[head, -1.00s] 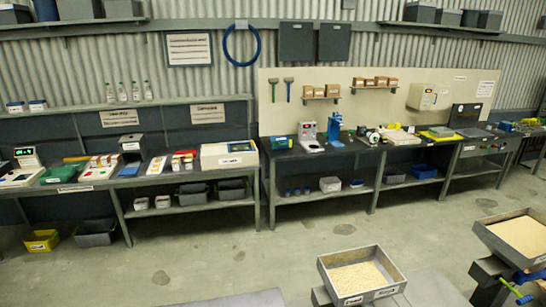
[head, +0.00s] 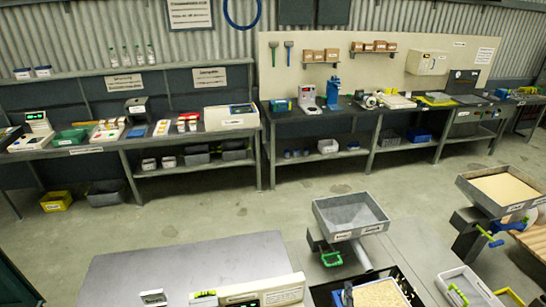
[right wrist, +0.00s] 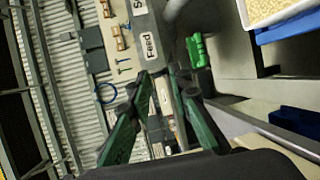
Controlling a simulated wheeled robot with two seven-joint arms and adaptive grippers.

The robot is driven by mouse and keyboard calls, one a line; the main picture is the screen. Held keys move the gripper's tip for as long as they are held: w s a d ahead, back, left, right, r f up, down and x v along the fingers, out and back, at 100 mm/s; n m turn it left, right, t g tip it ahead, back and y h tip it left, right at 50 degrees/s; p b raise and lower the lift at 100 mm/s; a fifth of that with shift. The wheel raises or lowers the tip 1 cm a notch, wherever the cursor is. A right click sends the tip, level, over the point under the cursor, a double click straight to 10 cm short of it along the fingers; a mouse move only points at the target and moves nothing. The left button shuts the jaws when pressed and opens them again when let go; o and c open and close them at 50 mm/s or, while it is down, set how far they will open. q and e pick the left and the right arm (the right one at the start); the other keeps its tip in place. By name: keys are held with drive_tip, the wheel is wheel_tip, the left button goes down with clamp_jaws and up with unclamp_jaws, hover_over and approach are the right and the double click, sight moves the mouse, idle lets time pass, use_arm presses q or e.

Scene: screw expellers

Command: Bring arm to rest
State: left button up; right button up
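My right gripper (right wrist: 165,84) shows in the right wrist view. Its two dark green fingers are apart, with nothing seen held between them. Beyond the fingertips is the edge of a grey bin with a "Feed" label (right wrist: 150,44), and a green handle (right wrist: 197,50) beside it. In the head view I cannot clearly make out the right gripper. My left gripper is in neither current view.
A grey hopper tray (head: 350,215) looks empty above a green handle (head: 331,258). Another tray of grain (head: 508,187) stands right. A grey tabletop (head: 185,268) has free room. Benches line the wall.

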drive_tip(key=s+d+f+m+g+h, duration=0.1)
drive_tip(key=s+d+f+m+g, duration=0.3)
drive_tip(key=s+d+m, duration=0.3)
drive_tip(key=s+d+f+m+g+h, duration=0.2)
drive_tip(key=s+d+f+m+g, duration=0.15)
drive_tip(key=s+d, duration=0.4)
drive_tip(key=s+a+f+m+g+y, duration=0.2)
drive_tip(key=s+a+m+g+y, duration=0.1)
drive_tip(key=s, duration=0.7)
drive_tip(key=s+a+f+m+g+y, duration=0.1)
drive_tip(key=s+a+m+g+y, duration=0.15)
drive_tip(key=s, duration=0.75)
wheel_tip(320, 180, down, 37)
drive_tip(key=s+a+g+b, duration=0.1)
drive_tip(key=s+a+b, duration=0.15)
drive_tip(key=b, duration=0.35)
use_arm(q)
wheel_tip(320, 180, down, 10)
drive_tip(key=s+b, duration=0.2)
drive_tip(key=b, duration=0.2)
drive_tip(key=shift+s, duration=0.2)
use_arm(e)
drive_tip(key=s+d+f+g, duration=0.1)
drive_tip(key=s+f, duration=1.9)
drive_tip(key=f, duration=0.1)
drive_tip(key=shift+n, duration=0.3)
